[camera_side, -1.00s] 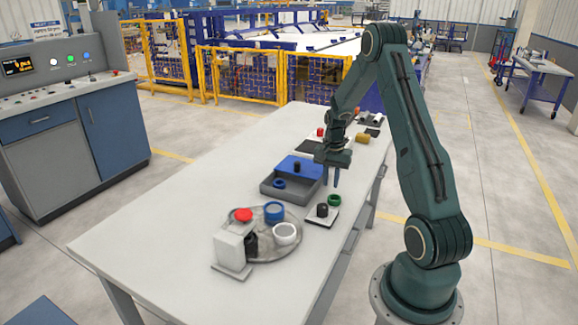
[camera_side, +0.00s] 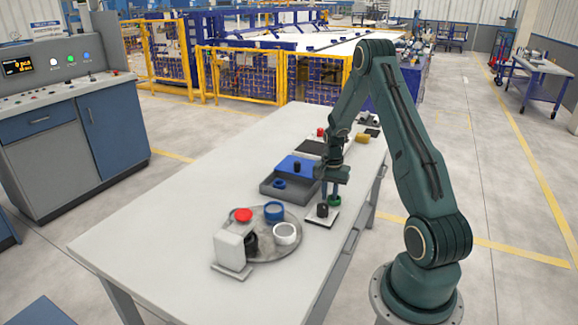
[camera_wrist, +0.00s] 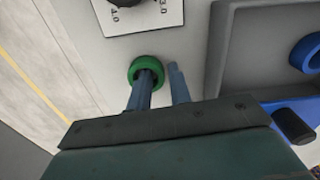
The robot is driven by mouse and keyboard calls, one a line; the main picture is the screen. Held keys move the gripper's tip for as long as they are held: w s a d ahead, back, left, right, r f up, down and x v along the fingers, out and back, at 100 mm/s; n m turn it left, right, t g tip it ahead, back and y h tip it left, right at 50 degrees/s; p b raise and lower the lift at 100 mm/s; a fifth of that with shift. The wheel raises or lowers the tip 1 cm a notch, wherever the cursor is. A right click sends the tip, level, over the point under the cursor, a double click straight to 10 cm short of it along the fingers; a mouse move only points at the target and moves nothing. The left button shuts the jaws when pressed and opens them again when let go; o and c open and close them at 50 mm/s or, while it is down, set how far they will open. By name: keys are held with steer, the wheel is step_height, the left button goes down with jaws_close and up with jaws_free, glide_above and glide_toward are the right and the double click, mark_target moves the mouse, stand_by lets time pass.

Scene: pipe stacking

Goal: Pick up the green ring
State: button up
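The green ring (camera_side: 334,202) lies on the table beside a white plate with a black peg. It also shows in the wrist view (camera_wrist: 133,72), where its hole faces the camera. My gripper (camera_side: 336,190) points down right at the ring. In the wrist view my gripper (camera_wrist: 161,70) has its two blue fingers apart. The left finger overlaps the ring's hole and the right finger is just outside the ring's right edge, so the ring's right wall appears between them. I cannot tell whether the left fingertip is inside the hole or only above it.
The white plate (camera_side: 318,221) with its black peg (camera_side: 323,210) is close in front of the ring. A grey tray (camera_side: 277,196) with a blue ring (camera_side: 280,184) stands to the left. A round grey turntable (camera_side: 262,250) holds a blue ring and a white ring.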

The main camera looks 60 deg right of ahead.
mark_target(329, 197)
stand_by(0.4)
jaws_close()
steer(key=shift+r, duration=0.1)
step_height(329, 197, up, 20)
stand_by(0.8)
stand_by(0.4)
